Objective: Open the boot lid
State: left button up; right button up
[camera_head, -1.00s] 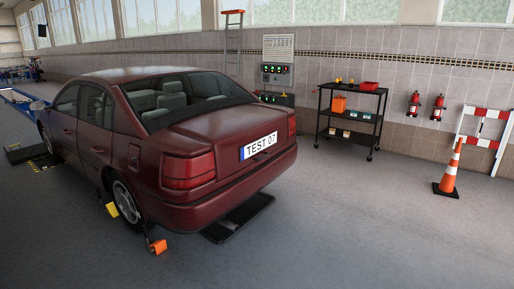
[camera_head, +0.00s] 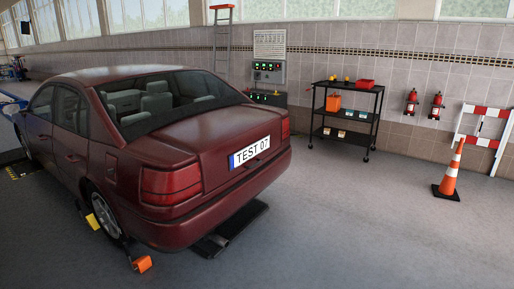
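A dark red car (camera_head: 150,150) stands at the left, its rear turned towards me and to the right. Its boot lid (camera_head: 222,138) is shut, flush with the body. A white plate reading TEST 07 (camera_head: 249,152) sits on the lid's rear face. The left tail light (camera_head: 171,184) is in plain view. Neither of my grippers is in view.
Orange (camera_head: 142,264) and yellow (camera_head: 92,222) blocks lie by the near rear wheel, and a dark platform (camera_head: 230,230) lies under the rear. A black tool cart (camera_head: 346,115), a traffic cone (camera_head: 449,172) and a striped barrier (camera_head: 484,142) stand along the right. The floor between is clear.

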aim_at(227, 141)
jog(key=i, duration=1.55)
jog(key=i+j+z, duration=0.1)
jog(key=i, duration=1.5)
jog(key=i+j+z, duration=0.2)
jog(key=i, duration=0.2)
jog(key=i+z, duration=0.2)
jog(key=i, duration=0.25)
